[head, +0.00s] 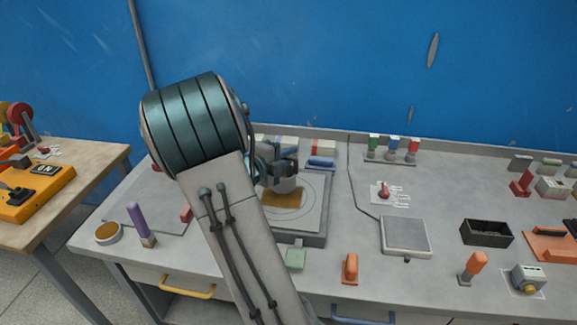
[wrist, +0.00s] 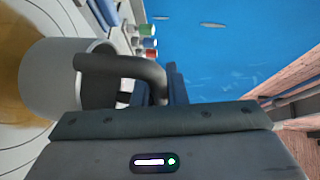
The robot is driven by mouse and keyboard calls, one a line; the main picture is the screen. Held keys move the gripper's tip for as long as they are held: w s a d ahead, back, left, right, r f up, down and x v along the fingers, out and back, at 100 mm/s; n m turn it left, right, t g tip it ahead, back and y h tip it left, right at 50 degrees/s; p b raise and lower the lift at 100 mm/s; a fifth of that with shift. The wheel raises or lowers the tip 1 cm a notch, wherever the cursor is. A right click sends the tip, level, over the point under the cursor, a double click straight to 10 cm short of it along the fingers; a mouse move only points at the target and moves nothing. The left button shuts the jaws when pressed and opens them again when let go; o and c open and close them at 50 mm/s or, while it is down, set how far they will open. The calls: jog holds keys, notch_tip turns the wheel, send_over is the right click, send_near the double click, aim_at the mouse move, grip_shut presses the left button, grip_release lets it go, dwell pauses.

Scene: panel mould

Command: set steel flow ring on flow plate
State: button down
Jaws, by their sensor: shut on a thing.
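The steel flow ring (wrist: 62,85) is a pale grey, short cylinder with a dark curved handle (wrist: 125,66). My gripper (head: 278,163) is shut on the ring, apparently at its handle. In the head view the ring (head: 287,184) shows below the jaws, over the flow plate (head: 313,214), a grey square slab marked with circles. An ochre patch (head: 283,199) lies on the plate at the ring's near side; it also shows at the left of the wrist view (wrist: 14,75). I cannot tell whether the ring touches the plate. My arm hides the plate's left part.
A grey square pad (head: 405,236) and a black tray (head: 486,233) are to the right. A purple-handled tool (head: 137,219) and a round tin (head: 107,233) stand left.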

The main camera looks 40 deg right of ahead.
aim_at(288, 167)
jog(key=shift+w+f+p, duration=0.1)
jog(key=shift+f+p, duration=0.2)
jog(key=shift+f, duration=1.75)
jog(key=shift+f, duration=0.2)
jog(key=c, duration=1.5)
grip_release()
jog(key=shift+r, duration=0.1)
jog(key=shift+o, duration=0.2)
